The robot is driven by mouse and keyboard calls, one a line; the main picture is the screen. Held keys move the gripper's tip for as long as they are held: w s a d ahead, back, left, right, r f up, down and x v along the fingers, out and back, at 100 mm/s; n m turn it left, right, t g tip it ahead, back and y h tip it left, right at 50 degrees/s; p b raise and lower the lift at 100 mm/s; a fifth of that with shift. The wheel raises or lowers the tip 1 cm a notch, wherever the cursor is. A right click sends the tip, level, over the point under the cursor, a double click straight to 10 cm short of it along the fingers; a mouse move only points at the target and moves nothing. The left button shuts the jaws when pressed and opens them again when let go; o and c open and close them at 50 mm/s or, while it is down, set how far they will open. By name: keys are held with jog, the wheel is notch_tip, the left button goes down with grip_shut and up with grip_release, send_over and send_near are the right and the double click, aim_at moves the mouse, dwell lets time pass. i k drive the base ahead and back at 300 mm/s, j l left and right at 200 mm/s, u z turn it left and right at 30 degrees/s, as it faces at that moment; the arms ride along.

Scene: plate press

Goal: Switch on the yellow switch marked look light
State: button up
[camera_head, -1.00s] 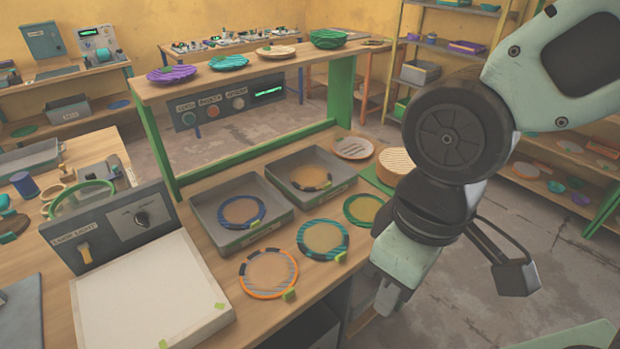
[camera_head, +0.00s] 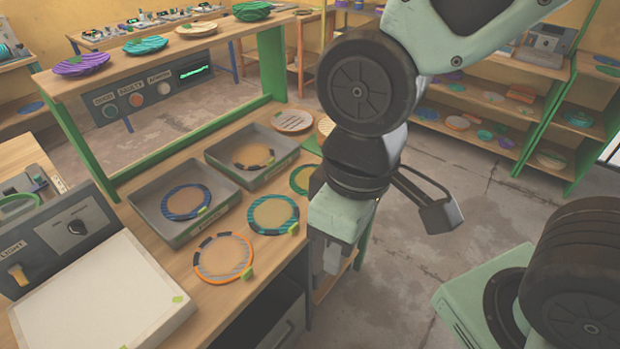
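The yellow switch (camera_head: 18,275) sits on the front of a dark grey control box (camera_head: 60,240) at the left edge. Its label is partly cut off by the picture edge, and "LIGHT" can be read. A flat white panel (camera_head: 95,295) lies in front of the box.
A shelf with plates (camera_head: 81,65) and a panel of round buttons (camera_head: 136,99) stands behind. Open floor (camera_head: 410,270) is at right.

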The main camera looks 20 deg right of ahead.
aim_at(16, 270)
jog(key=u, duration=1.3)
